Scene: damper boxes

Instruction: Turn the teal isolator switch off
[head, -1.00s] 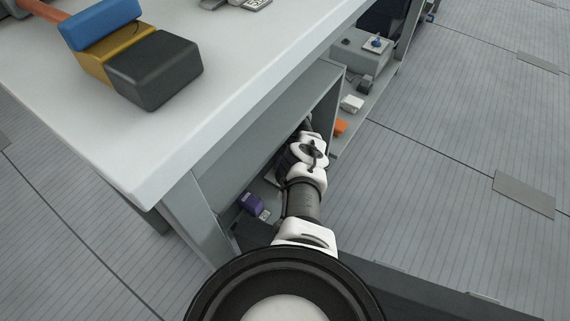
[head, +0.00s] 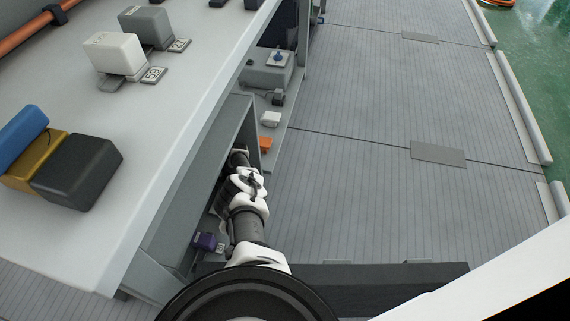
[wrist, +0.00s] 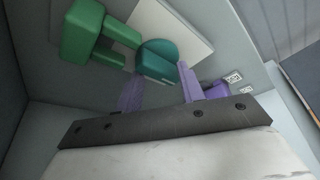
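The teal isolator switch (wrist: 160,58), a rounded knob with a flat front edge, shows at the top middle of the wrist view against a pale plate (wrist: 178,27). My gripper (wrist: 160,73) is open, its two purple fingers apart and nothing held between them. In the picture the fingertips lie at either side of the switch's lower part; I cannot tell whether they touch it. In the head view my arm reaches into the compartment under the counter, and the gripper and switch are hidden there.
A green block (wrist: 82,32) with two bars is left of the switch. A purple block (head: 208,241) sits low in the compartment, whose grey wall (head: 252,125) is close to my arm. The counter (head: 190,105) overhangs; an orange block (head: 265,145) lies beyond. Floor at right is clear.

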